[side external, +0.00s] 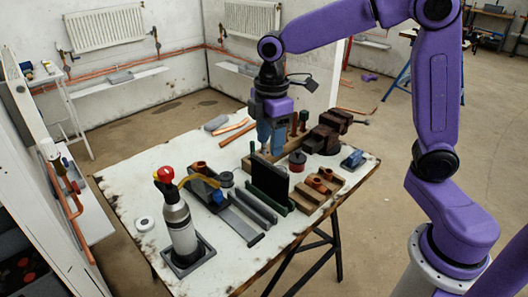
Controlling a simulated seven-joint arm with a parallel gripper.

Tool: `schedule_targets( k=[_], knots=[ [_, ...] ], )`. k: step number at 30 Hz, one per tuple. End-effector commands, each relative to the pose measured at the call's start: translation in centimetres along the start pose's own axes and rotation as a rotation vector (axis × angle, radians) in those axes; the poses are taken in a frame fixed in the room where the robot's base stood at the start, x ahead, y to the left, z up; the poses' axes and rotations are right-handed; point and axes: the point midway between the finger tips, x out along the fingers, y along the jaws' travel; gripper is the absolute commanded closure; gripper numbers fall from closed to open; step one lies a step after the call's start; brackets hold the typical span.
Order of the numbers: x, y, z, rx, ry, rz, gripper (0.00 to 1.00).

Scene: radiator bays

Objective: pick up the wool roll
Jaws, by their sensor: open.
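A small dark grey round piece (226,179) lies on the workbench between the torch and the upright black panel; it looks most like the wool roll, but it is too small to be sure. My gripper (271,148) points down over the back middle of the bench, to the right of and farther back than this grey piece, and apart from it. Its blue fingers are open. What lies directly beneath the fingertips is partly hidden by the black panel and the wooden rack.
A torch with a grey cylinder (179,222) stands at the bench's front left, near a white roll (144,223). The black panel (268,182) stands upright mid-bench. A red-brown tin (297,161), a vise (328,134) and wooden blocks with copper fittings (318,187) crowd the right. The left is clearer.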

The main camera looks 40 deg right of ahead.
Motion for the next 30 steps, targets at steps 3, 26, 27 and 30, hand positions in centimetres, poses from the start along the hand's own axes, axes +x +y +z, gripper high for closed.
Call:
schedule_targets(
  k=[3,26,27,30],
  knots=[
    [0.2,5.1,-0.1,-0.031,-0.004,-0.002,0.49],
    [4.5,26.6,13.2,-0.253,-0.010,-0.012,0.49],
    [4.6,26.8,13.6,-0.256,-0.010,-0.013,0.49],
    [5.0,27.1,14.1,-0.263,-0.010,-0.014,0.49]
  ],
)
